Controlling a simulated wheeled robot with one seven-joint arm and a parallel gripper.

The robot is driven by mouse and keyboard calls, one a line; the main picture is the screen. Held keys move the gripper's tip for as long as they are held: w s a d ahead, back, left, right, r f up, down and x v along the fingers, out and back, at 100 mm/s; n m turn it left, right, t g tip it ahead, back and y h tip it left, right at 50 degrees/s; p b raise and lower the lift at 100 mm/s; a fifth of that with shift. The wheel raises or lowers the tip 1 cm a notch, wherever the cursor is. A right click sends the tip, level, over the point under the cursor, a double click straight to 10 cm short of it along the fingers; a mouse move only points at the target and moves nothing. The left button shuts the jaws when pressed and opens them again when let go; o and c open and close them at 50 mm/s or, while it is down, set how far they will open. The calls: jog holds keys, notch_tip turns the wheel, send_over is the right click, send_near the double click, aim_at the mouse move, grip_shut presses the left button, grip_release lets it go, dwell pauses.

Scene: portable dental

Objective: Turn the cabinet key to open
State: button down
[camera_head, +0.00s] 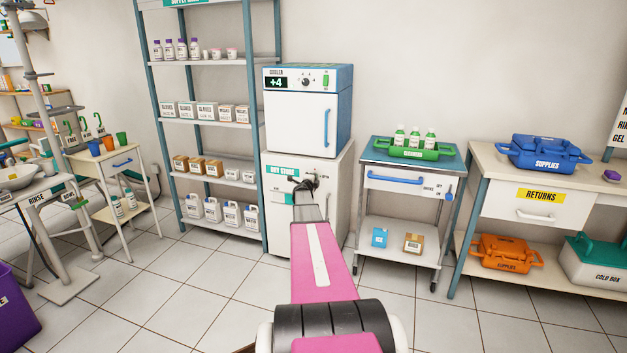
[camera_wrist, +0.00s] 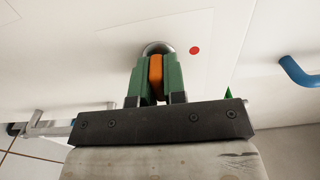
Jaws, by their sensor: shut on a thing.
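The white cabinet (camera_head: 279,222) with the green "DRY STORE" label stands under the cooler in the head view. My gripper (camera_head: 304,188) is at its upper front, and my own arm covers much of the door. In the wrist view the green fingers of my gripper (camera_wrist: 155,85) are shut on an orange key (camera_wrist: 155,77). The key is at a round metal lock (camera_wrist: 158,47) on the white cabinet face. A red dot (camera_wrist: 195,50) is beside the lock, to its right. The fingers hide most of the key, and its exact angle is hard to tell.
The cooler (camera_head: 298,123) sits on the cabinet. A shelf rack (camera_head: 247,110) stands close on the left, a trolley (camera_head: 368,212) on the right. A blue handle (camera_wrist: 300,72) and a grey metal bar (camera_wrist: 45,128) flank my gripper in the wrist view.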

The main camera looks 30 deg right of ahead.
dwell(0.3)
jog(key=c, duration=1.2)
grip_release()
jog(key=shift+s+a, duration=0.1)
jog(key=v, duration=1)
jog(key=shift+s+a, duration=0.15)
jog(key=shift+a, duration=0.05)
jog(key=shift+a, duration=0.1)
